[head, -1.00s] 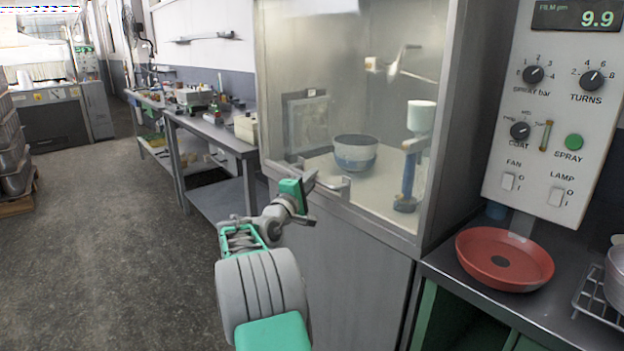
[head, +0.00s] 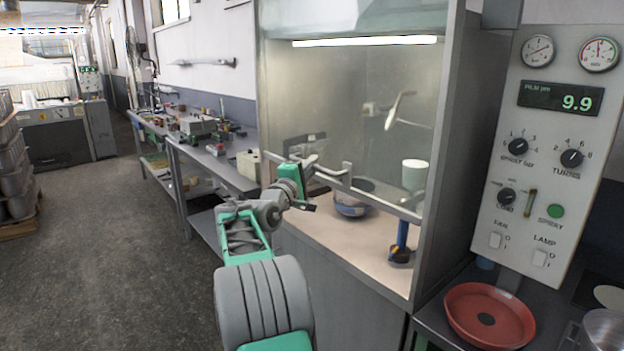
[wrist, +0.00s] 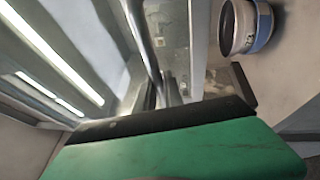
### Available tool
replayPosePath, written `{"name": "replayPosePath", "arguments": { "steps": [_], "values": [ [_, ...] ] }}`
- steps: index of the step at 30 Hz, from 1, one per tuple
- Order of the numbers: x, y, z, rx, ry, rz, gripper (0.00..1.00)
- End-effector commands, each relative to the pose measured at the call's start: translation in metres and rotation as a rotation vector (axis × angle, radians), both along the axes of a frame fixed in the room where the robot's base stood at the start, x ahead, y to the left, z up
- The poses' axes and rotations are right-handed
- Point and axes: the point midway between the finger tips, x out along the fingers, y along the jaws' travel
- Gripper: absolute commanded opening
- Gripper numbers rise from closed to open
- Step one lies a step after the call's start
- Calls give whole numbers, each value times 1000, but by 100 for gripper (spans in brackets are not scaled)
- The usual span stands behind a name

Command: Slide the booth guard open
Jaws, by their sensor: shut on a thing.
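The booth guard (head: 390,207) is a clear pane with a grey bottom rail in the head view. It is part-way up, and an open gap shows between its rail and the booth floor (head: 345,238). My gripper (head: 318,180) is at the guard's bar handle (head: 345,172) and shut on it. In the wrist view the handle (wrist: 145,45) runs down to the jaws, whose contact is partly hidden by the green gripper body (wrist: 180,150).
Inside the booth are a pot (head: 350,205), partly behind the rail, and a spray gun with a white cup (head: 414,172) on a blue stand (head: 402,238). A control panel (head: 545,145) and red dish (head: 490,315) are at right.

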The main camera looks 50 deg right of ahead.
Motion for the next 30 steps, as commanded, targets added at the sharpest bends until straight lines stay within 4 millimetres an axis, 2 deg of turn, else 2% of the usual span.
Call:
{"name": "replayPosePath", "arguments": {
  "steps": [1,3,9,15,22,30],
  "values": [
    [0,0,35,-4,-6,1,0],
    [0,0,60,-4,-6,1,0],
    [0,0,130,-4,-6,1,0],
    [0,0,188,-3,-3,2,0],
    [0,0,229,-3,-2,1,0],
    [0,0,244,-1,-1,0,0]
  ]
}}
